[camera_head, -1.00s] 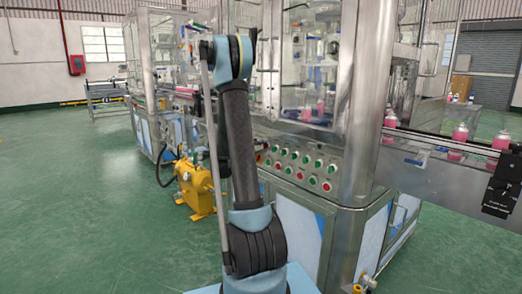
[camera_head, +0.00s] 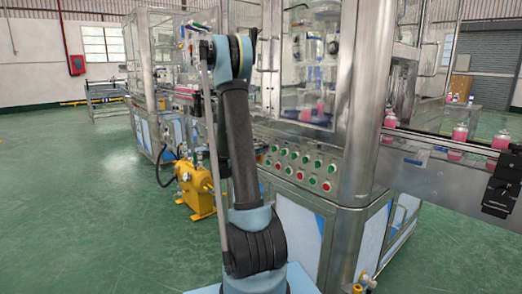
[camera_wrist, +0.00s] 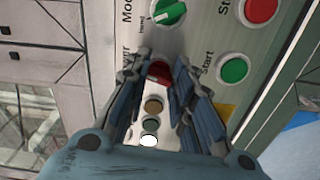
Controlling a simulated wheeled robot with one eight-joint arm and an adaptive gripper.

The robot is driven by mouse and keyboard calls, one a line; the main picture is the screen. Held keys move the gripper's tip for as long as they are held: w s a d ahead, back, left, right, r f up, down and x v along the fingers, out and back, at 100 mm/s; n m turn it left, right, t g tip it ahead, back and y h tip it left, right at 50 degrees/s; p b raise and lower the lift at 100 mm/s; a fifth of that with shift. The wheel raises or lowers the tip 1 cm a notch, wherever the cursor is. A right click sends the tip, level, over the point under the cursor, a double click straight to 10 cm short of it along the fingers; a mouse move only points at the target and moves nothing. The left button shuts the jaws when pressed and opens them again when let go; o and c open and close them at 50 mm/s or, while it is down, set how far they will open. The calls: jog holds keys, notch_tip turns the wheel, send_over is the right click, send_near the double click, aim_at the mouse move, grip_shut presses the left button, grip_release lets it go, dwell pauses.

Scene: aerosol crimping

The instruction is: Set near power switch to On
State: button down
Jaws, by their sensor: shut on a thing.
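In the wrist view a red power switch knob (camera_wrist: 159,72) sits on the light control panel (camera_wrist: 110,20), with a partly covered label ending in "wer" beside it. My gripper (camera_wrist: 163,64) reaches the panel with a finger on each side of this knob and is shut on it. The fingers cover part of the knob, and I cannot tell its setting. In the head view my gripper is hidden behind my arm, and the panel's rows of red and green controls (camera_head: 305,162) show to the right of the arm.
A green Mode knob (camera_wrist: 168,12), a green Start button (camera_wrist: 233,70) and a red button (camera_wrist: 260,10) are close to my fingers. Round lamps (camera_wrist: 152,106) lie between the fingers. A yellow pump unit (camera_head: 195,188) stands left of my arm. Open green floor lies left.

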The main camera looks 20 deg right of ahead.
jog(key=m, duration=0.4)
jog(key=shift+m, duration=0.3)
jog(key=shift+f, duration=0.1)
dwell(0.4)
jog(key=c, duration=1.4)
grip_release()
jog(key=shift+w, duration=0.1)
jog(key=shift+o, duration=0.2)
